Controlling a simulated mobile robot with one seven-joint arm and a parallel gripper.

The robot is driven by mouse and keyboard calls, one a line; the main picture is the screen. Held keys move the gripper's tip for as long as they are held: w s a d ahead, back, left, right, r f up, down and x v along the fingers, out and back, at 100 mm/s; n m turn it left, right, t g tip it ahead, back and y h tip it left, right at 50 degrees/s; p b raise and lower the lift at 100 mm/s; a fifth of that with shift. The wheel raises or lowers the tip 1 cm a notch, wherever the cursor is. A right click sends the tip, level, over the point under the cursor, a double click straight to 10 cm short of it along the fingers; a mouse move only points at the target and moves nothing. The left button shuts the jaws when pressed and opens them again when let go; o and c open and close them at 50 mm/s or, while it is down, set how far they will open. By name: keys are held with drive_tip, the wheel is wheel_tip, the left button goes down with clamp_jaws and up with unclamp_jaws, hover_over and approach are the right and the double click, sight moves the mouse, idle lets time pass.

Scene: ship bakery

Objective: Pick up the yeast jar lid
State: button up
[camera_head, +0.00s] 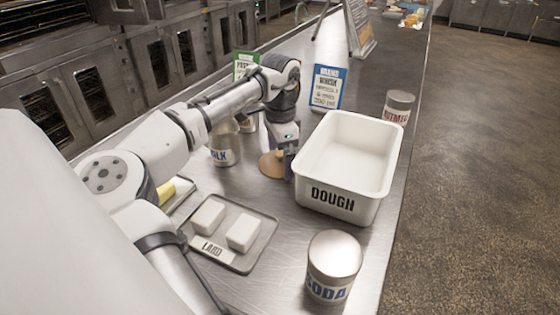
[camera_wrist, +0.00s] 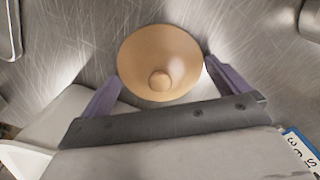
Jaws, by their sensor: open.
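The lid that looks like the yeast jar lid is a round tan disc with a small knob. It lies on the steel counter in the head view (camera_head: 272,165), left of the dough tub. In the wrist view the lid (camera_wrist: 160,50) sits knob up between the fingers. My gripper (camera_head: 283,152) points down over the lid. In the wrist view my gripper (camera_wrist: 160,88) is open, with one purple finger on each side of the lid. I cannot tell whether the fingers touch its rim. My gripper partly hides the lid in the head view. No yeast jar can be made out.
The white dough tub (camera_head: 327,200) stands close right of my gripper. The milk can (camera_head: 224,148) is close left. The lard tray (camera_head: 228,258) and soda tin (camera_head: 333,266) are nearer. A blue card (camera_head: 327,87), green card (camera_head: 245,62) and nutmeg tin (camera_head: 398,107) stand farther back.

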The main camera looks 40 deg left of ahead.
drive_tip(key=c, duration=1.1)
drive_tip(key=shift+s, duration=0.1)
drive_tip(key=shift+c, duration=0.9)
drive_tip(key=shift+f, duration=0.1)
drive_tip(key=shift+d, duration=0.1)
